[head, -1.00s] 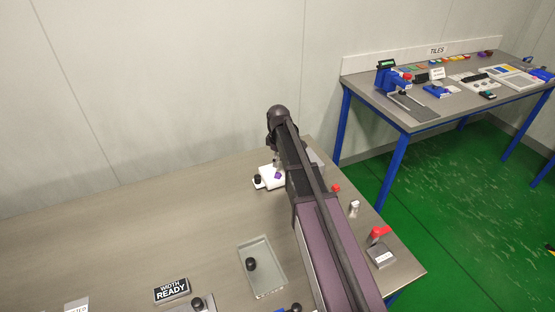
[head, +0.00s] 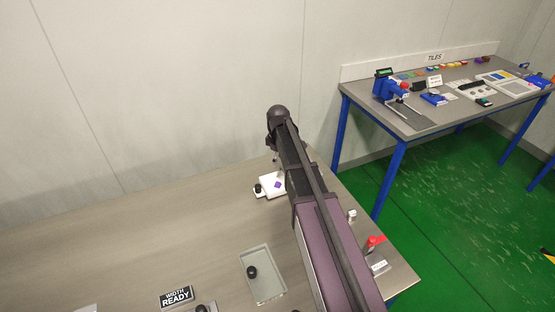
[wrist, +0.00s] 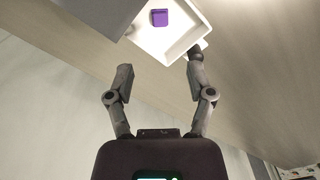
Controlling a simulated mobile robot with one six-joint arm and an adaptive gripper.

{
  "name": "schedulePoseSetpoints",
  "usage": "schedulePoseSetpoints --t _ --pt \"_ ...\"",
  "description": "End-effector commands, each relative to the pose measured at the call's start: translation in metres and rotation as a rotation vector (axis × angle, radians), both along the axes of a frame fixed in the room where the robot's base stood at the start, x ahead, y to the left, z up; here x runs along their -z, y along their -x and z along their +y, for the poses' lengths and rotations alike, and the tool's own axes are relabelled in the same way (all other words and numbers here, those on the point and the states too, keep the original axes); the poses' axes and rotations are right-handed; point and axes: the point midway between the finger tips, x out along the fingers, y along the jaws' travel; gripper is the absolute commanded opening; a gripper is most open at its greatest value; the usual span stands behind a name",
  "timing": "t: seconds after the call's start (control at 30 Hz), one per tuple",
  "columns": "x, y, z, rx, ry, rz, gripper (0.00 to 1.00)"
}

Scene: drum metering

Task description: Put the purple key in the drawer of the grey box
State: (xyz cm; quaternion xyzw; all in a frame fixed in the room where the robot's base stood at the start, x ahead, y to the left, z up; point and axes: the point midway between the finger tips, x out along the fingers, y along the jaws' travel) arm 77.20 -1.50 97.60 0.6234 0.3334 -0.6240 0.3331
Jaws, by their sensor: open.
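The purple key (wrist: 160,18) is a small purple block. It lies inside the white drawer (wrist: 178,48), which stands pulled out from the grey box (wrist: 95,12) in the wrist view. In the head view the purple key (head: 278,184) also shows in the white drawer (head: 268,181), with a black knob on its front; my arm hides most of the grey box. My gripper (wrist: 160,68) is open and empty, its two fingers apart, close to the drawer. One fingertip overlaps the drawer's black knob in the picture; I cannot tell if they touch.
A grey tray (head: 262,274) with a black knob and a "WIDTH READY" sign (head: 176,297) are on the near table. A red-handled device (head: 376,245) stands near its right edge. A second table (head: 420,122) holds several items behind. The table's left part is clear.

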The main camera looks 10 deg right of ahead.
Motion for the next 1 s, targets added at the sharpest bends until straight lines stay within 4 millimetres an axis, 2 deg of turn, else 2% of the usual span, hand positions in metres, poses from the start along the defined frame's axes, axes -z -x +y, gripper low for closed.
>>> schedulePoseSetpoints --t 0.43,0.57,0.67,0.77,0.87,1.0 --pt "0.0 0.0 0.0 0.0 0.0 0.0 0.69" --pt "0.0 0.007 0.001 0.019 0.0 0.0 0.69" --pt "0.0 0.021 0.002 0.067 0.0 0.0 0.69" --pt "0.0 0.044 0.003 0.149 0.0 0.0 0.69" --pt "0.0 0.074 0.005 0.263 0.0 0.0 0.69" --pt "0.0 0.123 0.008 0.461 0.001 -0.001 0.69"
